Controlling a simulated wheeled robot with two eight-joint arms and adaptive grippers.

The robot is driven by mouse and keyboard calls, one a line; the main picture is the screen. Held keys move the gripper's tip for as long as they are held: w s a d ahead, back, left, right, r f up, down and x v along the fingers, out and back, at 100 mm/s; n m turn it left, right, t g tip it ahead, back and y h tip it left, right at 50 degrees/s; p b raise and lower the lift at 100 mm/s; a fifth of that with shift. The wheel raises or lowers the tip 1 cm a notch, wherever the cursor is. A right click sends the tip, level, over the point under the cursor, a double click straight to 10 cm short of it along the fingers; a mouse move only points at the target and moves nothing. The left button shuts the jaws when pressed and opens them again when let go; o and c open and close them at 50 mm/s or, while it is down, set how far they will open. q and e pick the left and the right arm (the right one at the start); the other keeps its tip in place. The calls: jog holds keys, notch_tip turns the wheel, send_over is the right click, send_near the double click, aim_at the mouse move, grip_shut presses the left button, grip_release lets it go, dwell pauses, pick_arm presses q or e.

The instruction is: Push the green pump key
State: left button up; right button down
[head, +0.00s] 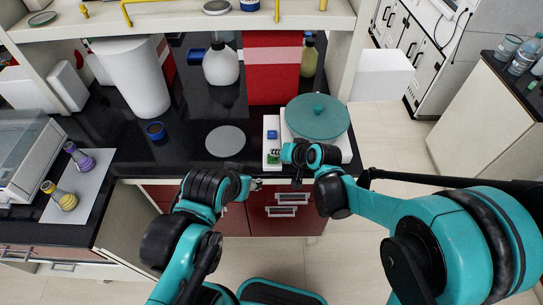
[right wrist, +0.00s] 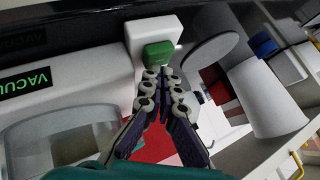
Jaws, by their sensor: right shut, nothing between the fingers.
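The green pump key (head: 273,156) sits on the narrow white panel (head: 267,146) of the vacuum pump, below a blue key (head: 272,134). In the right wrist view the green key (right wrist: 158,53) is a rounded block on a white base. My right gripper (right wrist: 161,74) is shut and empty, its fingertips right at the key's near edge. I cannot tell whether they touch it. My left gripper (head: 257,184) is near the bench's front edge, left of the pump; its finger opening is too small to read.
A round teal-lidded vessel (head: 317,117) stands beside the panel. A red box (head: 271,75), a white bottle (head: 221,65) and a grey disc (head: 225,141) are on the black bench. Two flasks (head: 79,157) stand on a pad at left. The bench centre-left is mostly clear.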

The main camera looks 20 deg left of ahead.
jog(key=shift+r, duration=0.1)
notch_tip(320, 180, up, 6)
jog(key=p, duration=0.4)
jog(key=shift+d, duration=0.1)
dwell(0.4)
jog(key=s+d+h+b, duration=0.1)
jog(key=s+d, duration=0.4)
jog(key=d, duration=0.5)
jog(key=s+d+m+t+h+b, duration=0.1)
jog(key=s+d+h+b, duration=0.1)
jog(key=s+d, duration=0.4)
jog(key=s+d+h+b, duration=0.2)
jog(key=s+d+h, duration=0.2)
jog(key=d, duration=1.1)
jog(key=shift+s+r, duration=0.45)
jog(key=shift+s, duration=0.4)
jog(key=shift+t, duration=0.3)
